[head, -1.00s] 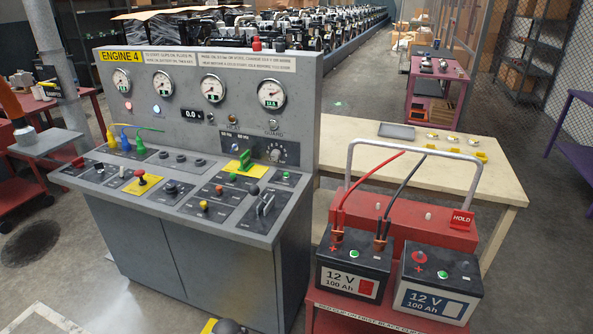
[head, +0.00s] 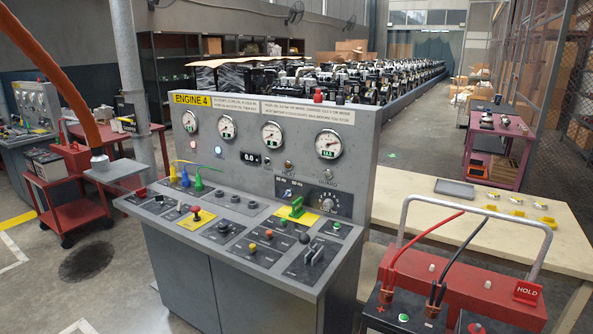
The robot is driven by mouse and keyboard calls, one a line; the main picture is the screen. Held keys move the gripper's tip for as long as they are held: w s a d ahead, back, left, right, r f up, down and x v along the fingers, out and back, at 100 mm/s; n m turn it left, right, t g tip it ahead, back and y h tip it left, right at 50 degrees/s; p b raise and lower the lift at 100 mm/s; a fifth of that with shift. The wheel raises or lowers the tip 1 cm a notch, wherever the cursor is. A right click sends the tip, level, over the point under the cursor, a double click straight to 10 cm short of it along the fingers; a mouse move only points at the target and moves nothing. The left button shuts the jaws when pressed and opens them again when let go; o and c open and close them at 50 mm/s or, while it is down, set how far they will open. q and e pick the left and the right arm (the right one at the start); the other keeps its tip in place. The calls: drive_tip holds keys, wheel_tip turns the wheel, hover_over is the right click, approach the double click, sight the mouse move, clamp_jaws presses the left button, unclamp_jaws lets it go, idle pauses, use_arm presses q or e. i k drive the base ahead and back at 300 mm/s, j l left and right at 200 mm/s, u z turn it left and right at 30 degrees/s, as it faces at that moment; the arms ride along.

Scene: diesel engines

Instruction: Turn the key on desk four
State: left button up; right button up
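The desk labelled ENGINE 4 (head: 192,99) is a grey console with an upright gauge panel and a sloped control top in the middle of the head view. A green handle, possibly the key (head: 297,208), stands on a yellow plate at the right part of the top. Its slot and exact angle are too small to tell. A red knob (head: 195,212) stands on another yellow plate further left. Neither of my grippers shows in the head view.
A red cart (head: 440,270) with two batteries and red and black cables stands at the front right. A pale wooden table (head: 420,195) is behind it. An orange hose (head: 60,80) and grey post (head: 135,90) stand at the left.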

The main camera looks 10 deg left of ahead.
sight(159, 198)
drive_tip(key=i+j+u, duration=0.3)
drive_tip(key=i+j, duration=0.2)
drive_tip(key=j, duration=0.15)
drive_tip(key=i+j+u, duration=0.3)
drive_tip(key=i+j, duration=0.25)
